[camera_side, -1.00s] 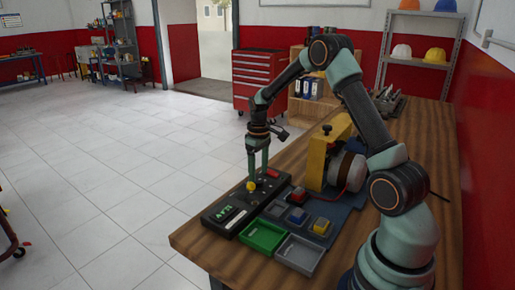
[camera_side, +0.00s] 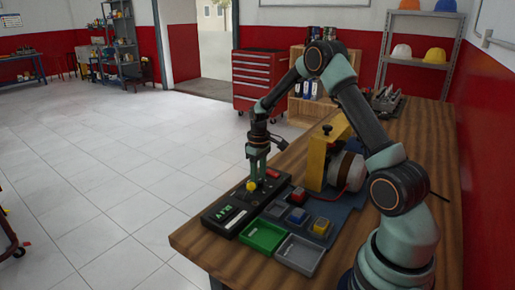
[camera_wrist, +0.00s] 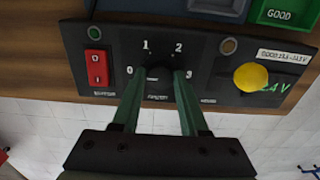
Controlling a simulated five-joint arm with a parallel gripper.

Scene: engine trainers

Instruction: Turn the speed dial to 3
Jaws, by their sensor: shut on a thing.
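The black control panel (camera_wrist: 220,72) fills the top of the wrist view and lies near the table's front edge in the side view (camera_side: 222,212). Its speed dial (camera_wrist: 158,76) is a dark knob ringed by white marks 0, 1, 2 and 3. My gripper (camera_wrist: 157,70) reaches down onto the dial, one green finger on each side, shut on it. The fingers and dark shading hide much of the knob, so I cannot tell which number it points at. In the side view my gripper (camera_side: 260,181) stands upright over the panel, and the dial is hidden.
A red rocker switch (camera_wrist: 97,67) sits left of the dial, and a yellow knob (camera_wrist: 248,77) sits right of it. A green tray (camera_side: 262,236) and a grey tray (camera_side: 300,254) lie beside the panel. A yellow-framed motor unit (camera_side: 318,160) stands behind.

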